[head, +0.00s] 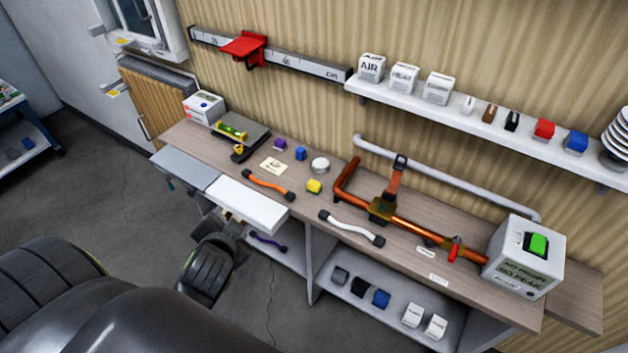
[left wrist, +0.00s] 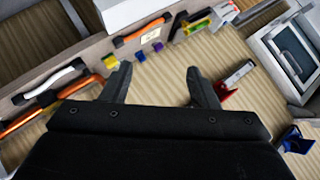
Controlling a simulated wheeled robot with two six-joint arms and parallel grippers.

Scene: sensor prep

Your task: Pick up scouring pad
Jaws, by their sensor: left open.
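I cannot tell for certain which thing is the scouring pad. On the lower shelf in the head view are a grey block (head: 340,275), a black block (head: 359,288) and a blue block (head: 381,298), any of which may be a pad. My left gripper (left wrist: 157,84) is open and empty in the left wrist view, its fingers apart with nothing between them. In the head view my dark left arm is in front of the bench, left of these blocks. My right gripper is not in view.
White drawers (head: 247,204) stick out at the left. Two white boxes (head: 412,315) share the lower shelf.

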